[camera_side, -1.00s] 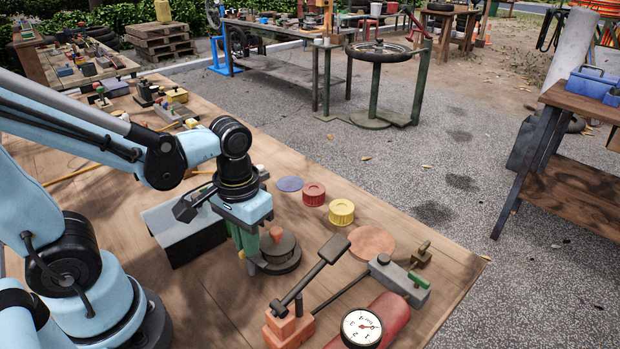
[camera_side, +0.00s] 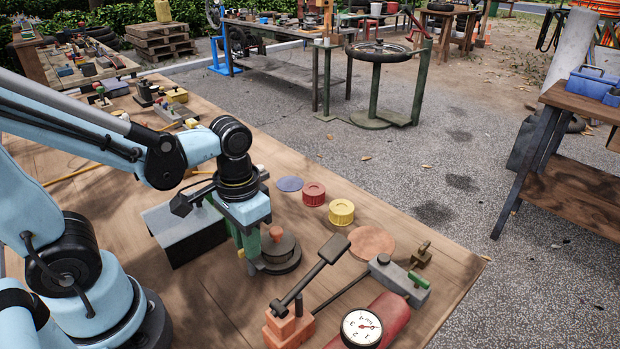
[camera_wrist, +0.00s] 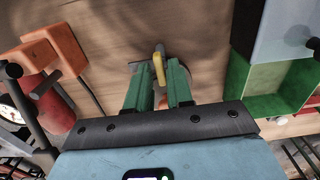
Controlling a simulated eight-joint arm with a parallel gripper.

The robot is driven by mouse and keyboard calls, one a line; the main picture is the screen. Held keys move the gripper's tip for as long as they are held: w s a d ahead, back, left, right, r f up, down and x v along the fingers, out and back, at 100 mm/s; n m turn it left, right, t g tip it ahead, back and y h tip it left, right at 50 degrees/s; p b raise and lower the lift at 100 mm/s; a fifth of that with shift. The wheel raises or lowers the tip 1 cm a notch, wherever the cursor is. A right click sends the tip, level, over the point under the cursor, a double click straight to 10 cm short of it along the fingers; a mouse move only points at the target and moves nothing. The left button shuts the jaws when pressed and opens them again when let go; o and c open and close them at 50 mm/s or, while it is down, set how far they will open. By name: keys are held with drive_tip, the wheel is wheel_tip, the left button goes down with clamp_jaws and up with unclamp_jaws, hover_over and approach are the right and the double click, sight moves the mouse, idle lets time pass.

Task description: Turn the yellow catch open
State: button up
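The yellow catch (camera_wrist: 159,62) shows in the wrist view as a narrow upright piece just beyond and between my green fingertips. My gripper (camera_wrist: 158,70) looks open, with one finger on each side of the catch and a narrow gap between them. I cannot tell whether either finger touches it. In the side view, my gripper (camera_side: 247,266) points down at the dark round base (camera_side: 283,264) with a reddish knob (camera_side: 276,233). A small yellow bit of the catch (camera_side: 260,263) shows beside the fingertips; the rest is hidden.
A grey box-shaped cover (camera_side: 182,235) stands left of my gripper. A lever on an orange block (camera_side: 288,328), a red cylinder with a gauge (camera_side: 361,327) and a grey block with a green handle (camera_side: 400,281) stand to the right. Red (camera_side: 313,194) and yellow (camera_side: 341,212) caps lie behind.

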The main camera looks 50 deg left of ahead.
drive_tip(key=shift+o, duration=0.9)
wheel_tip(320, 180, up, 12)
idle(0.3)
drive_tip(key=w+a+f+t, duration=0.2)
drive_tip(key=w+f+t, duration=0.2)
drive_tip(key=t, duration=0.3)
drive_tip(key=shift+w, duration=0.6)
